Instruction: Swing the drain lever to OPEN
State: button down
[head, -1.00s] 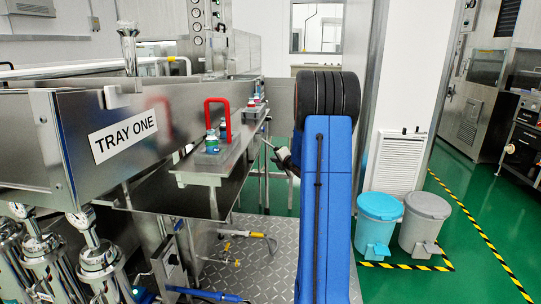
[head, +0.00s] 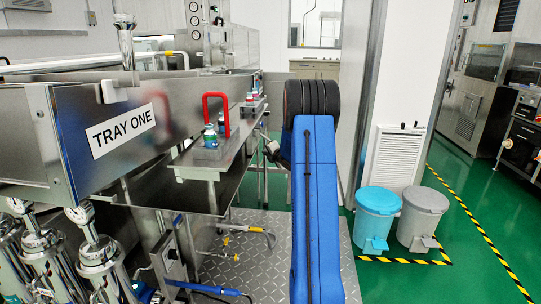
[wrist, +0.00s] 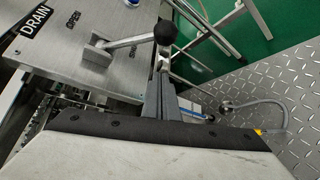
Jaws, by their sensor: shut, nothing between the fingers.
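The drain lever (wrist: 128,43) shows in the wrist view as a grey metal bar. It runs right and slightly up from a block-shaped hub to a black ball knob (wrist: 167,31). It is mounted on a metal plate (wrist: 118,75) with a black DRAIN label (wrist: 35,20). In the head view the lever cannot be made out.
A steel bench with a TRAY ONE sign (head: 121,127) stands at the left. A shelf with a red handle (head: 216,97) and small bottles (head: 210,138) lies left of my arm. Blue (head: 377,214) and grey bins (head: 422,216) stand at the right. Chequered floor plate is open below.

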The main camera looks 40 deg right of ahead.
jog(key=shift+s+d+r, duration=0.1)
jog(key=shift+d+r, duration=0.15)
jog(key=shift+d, duration=0.3)
jog(key=shift+s+d+r, duration=0.1)
jog(key=shift+d+r, duration=0.15)
jog(key=shift+d, duration=0.35)
jog(key=shift+s+d+r, duration=0.1)
jog(key=shift+d+r, duration=0.15)
jog(key=shift+d, duration=0.3)
jog(key=shift+r, duration=0.1)
